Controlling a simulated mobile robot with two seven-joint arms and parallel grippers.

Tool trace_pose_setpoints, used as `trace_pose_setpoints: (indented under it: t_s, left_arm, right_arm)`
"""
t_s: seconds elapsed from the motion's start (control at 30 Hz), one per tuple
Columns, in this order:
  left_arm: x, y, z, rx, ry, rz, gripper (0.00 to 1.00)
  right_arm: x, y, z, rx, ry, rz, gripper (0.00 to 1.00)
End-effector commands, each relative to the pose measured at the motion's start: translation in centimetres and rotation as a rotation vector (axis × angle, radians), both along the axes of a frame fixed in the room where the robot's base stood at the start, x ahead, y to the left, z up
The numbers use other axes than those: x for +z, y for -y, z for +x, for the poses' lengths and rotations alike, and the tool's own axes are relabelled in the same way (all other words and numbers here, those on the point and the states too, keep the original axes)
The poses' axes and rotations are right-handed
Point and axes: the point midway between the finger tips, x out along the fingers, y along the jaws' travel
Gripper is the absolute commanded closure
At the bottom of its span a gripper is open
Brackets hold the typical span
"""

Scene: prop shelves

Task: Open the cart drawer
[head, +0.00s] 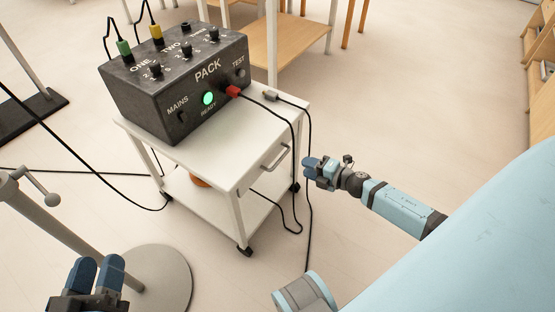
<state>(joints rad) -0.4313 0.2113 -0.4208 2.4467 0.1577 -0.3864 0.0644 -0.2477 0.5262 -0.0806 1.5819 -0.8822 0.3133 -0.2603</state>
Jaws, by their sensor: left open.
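The white cart (215,150) stands in the middle of the head view. Its drawer (262,172) is in the side facing right and looks shut, with its front flush with the cart. A grey bar handle (275,159) sits on the drawer front. My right gripper (308,167) is to the right of the handle, with a gap between them in the picture. Its blue fingertips point left towards the cart; their spacing is unclear. My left gripper (97,272) is at the lower left, open and empty, away from the cart.
A black PACK box (180,85) with cables stands on the cart top. Black cables (300,185) hang down past the drawer side, near my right gripper. A grey stand with a round base (165,280) is at lower left. Wooden shelves (540,70) stand far right.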

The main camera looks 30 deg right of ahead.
Motion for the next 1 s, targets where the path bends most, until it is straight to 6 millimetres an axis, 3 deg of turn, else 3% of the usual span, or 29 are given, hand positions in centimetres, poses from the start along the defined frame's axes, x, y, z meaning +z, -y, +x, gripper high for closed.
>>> trace_pose_setpoints:
  t_s: [0.3, 0.5, 0.93, 1.0]
  left_arm:
    - [-3.0, 0.2, 0.0, -0.028, -0.073, 0.042, 0.57]
    - [-3.9, 0.3, -0.1, -0.040, -0.103, 0.061, 0.57]
    - [-4.2, 0.3, -0.1, -0.045, -0.112, 0.067, 0.57]
    - [-4.2, 0.3, -0.1, -0.045, -0.112, 0.067, 0.57]
  right_arm:
    - [-1.6, -2.6, 6.4, 0.000, 0.003, 0.002, 0.63]
    - [-2.1, -3.7, 8.7, 0.000, 0.001, 0.003, 0.63]
    - [-2.1, -4.0, 9.5, -0.002, 0.000, 0.003, 0.63]
    - [-2.1, -4.0, 9.5, -0.002, 0.000, 0.003, 0.79]
